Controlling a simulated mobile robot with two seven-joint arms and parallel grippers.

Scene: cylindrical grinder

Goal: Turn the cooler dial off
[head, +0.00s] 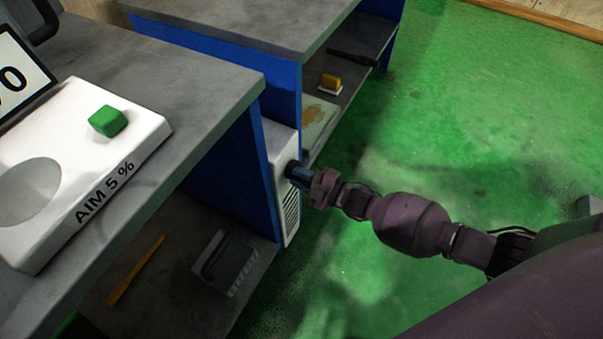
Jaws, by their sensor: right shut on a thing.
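The cooler is a white box (281,153) with a vented grille, standing on the floor side of the blue cabinet panel. Its dial (291,168) is a small dark knob on the upper part of the face, mostly hidden by my right gripper. My right gripper (298,174) reaches in from the right and is shut on the dial. The dial's markings and pointer cannot be made out. My left gripper is not in view.
A grey worktop (200,85) carries a white device marked "AIM 5 %" (75,185) with a green block (108,121). A lower shelf holds a yellow tool (137,270) and a dustpan-like item (226,264). Green floor (480,130) is clear at right.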

